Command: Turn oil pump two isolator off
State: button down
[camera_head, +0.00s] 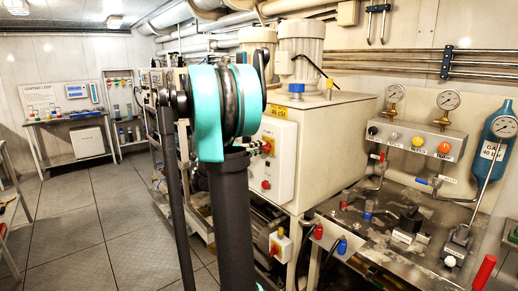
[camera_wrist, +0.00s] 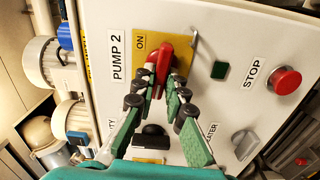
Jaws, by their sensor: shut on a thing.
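The oil pump two isolator has a red handle (camera_wrist: 165,52) on a yellow plate (camera_wrist: 143,42), beside a "PUMP 2" label (camera_wrist: 116,55) in the wrist view. The word "ON" shows on the plate. My gripper (camera_wrist: 160,76) is shut on the red handle, one green-padded finger on each side. The fingers cover the lower part of the handle. In the head view, my arm stands in front of the white control cabinet (camera_head: 284,160), and the gripper cannot be made out clearly.
A red stop button (camera_wrist: 284,80), a green square (camera_wrist: 220,70), a black knob (camera_wrist: 153,137) and a grey knob (camera_wrist: 245,142) sit near the isolator. A metal bench with gauges (camera_head: 449,100) stands at right. Open floor (camera_head: 85,215) lies at left.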

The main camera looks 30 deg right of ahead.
jog(key=shift+f+n, duration=0.1)
jog(key=shift+n, duration=0.4)
jog(key=c, duration=1.6)
grip_release()
jog(key=shift+o, duration=0.2)
jog(key=a, duration=1.2)
jog(key=shift+s, duration=0.45)
